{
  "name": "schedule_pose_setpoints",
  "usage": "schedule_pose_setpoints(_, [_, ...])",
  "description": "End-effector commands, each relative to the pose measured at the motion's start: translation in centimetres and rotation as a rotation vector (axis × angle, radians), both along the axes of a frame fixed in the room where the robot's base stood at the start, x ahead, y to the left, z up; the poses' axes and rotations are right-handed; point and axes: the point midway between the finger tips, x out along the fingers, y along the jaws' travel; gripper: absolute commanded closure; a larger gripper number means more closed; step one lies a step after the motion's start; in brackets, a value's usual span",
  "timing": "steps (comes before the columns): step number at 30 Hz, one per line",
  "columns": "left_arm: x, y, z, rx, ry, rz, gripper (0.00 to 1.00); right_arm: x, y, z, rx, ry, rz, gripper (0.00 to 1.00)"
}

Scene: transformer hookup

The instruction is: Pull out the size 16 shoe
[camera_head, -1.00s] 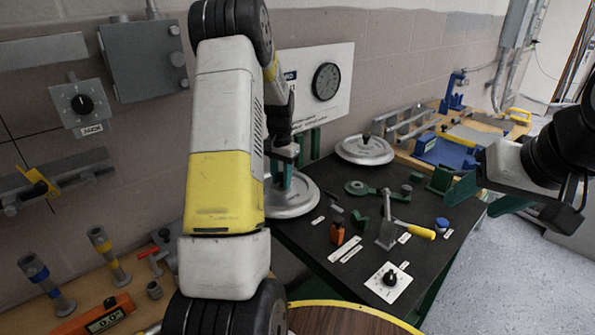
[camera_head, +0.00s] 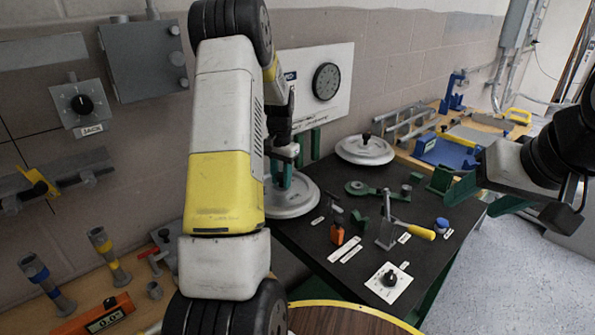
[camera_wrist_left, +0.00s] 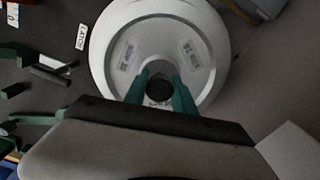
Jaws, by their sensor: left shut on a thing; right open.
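A round pale grey disc-shaped shoe (camera_head: 298,203) lies at the left back of the dark table. It also shows in the left wrist view (camera_wrist_left: 207,45), with small labels on its face that look like a size marking but are hard to read. My left gripper (camera_head: 284,178) points down over it. In the left wrist view its green fingers (camera_wrist_left: 160,90) are shut on the dark central knob (camera_wrist_left: 159,88) of this shoe. The shoe appears to rest flat on the table. My right gripper (camera_head: 480,192) is open and empty above the table's right edge.
A second similar disc (camera_head: 364,150) lies farther back. The dark table (camera_head: 322,265) also carries a yellow-handled lever (camera_head: 418,231), an orange block (camera_head: 337,233), a dial plate (camera_head: 388,282) and a blue cap (camera_head: 441,224). A wall gauge (camera_head: 326,82) is behind.

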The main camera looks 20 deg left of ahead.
Motion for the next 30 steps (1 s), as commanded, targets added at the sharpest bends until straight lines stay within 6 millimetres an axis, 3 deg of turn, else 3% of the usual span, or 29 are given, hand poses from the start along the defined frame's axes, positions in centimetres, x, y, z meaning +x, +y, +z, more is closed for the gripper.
schedule_pose_setpoints(30, [0.1,0.0,2.4,0.000,-0.003,0.000,1.00,0.0,0.0,0.0,0.000,0.000,0.000,0.43])
